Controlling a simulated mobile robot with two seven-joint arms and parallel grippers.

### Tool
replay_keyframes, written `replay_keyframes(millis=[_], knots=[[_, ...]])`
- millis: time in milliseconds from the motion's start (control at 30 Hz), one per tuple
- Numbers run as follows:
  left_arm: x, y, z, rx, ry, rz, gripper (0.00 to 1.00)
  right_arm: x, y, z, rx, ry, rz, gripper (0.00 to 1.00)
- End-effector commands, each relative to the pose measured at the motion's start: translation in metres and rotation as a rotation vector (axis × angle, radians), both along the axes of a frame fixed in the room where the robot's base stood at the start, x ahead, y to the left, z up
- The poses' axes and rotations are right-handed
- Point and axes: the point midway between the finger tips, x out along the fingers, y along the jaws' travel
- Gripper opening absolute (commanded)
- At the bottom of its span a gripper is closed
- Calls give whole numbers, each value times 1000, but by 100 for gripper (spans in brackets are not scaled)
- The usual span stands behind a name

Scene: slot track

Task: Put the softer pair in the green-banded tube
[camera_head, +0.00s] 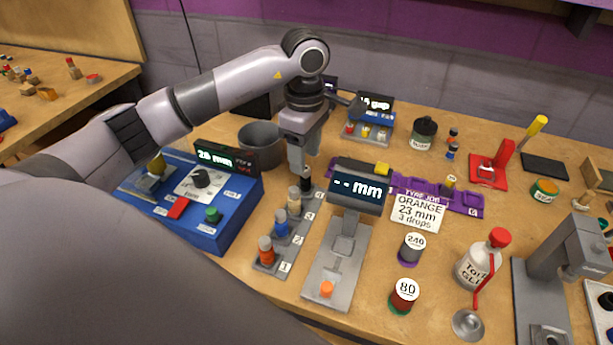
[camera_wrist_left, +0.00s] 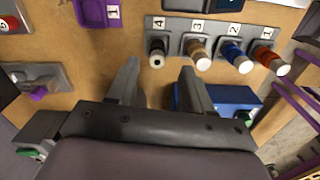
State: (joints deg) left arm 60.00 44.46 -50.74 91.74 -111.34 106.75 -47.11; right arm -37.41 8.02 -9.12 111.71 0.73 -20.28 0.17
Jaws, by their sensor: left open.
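My left gripper (camera_head: 302,168) points down at the far end of a grey rack (camera_head: 275,268) with numbered places. It is open and empty, its fingertips close above the black piece (camera_head: 306,184) at place 4. Nearer along the rack stand a tan piece (camera_head: 294,201), a blue piece (camera_head: 281,223) and an orange piece (camera_head: 266,250). In the left wrist view the black piece (camera_wrist_left: 157,56) shows just beyond the gap between the fingers (camera_wrist_left: 160,85). Which pair is softer does not show. I cannot tell which thing is the green-banded tube. My right gripper is out of view.
A grey gauge (camera_head: 345,240) reading "-- mm" stands right of the rack, and a blue machine (camera_head: 225,225) left. Behind are a grey pot (camera_head: 262,147) and a purple tray (camera_head: 465,201). Cylinders marked 240 (camera_head: 411,248) and 80 (camera_head: 404,295) and a glue bottle (camera_head: 477,264) stand right.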

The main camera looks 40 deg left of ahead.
Motion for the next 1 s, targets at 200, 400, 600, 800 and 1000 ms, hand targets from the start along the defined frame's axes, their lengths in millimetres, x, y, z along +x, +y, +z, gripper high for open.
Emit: replay_keyframes(millis=[200,400,600,800,1000], knots=[[1,1,-28,0,2,-1,50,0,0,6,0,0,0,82],[2,1,-31,0,-1,-1,50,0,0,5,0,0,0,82],[2,1,-31,0,0,-1,8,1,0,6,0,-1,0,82],[2,1,-30,-1,-1,-1,0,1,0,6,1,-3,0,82],[2,1,-28,-1,-1,-1,0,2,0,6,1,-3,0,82]])
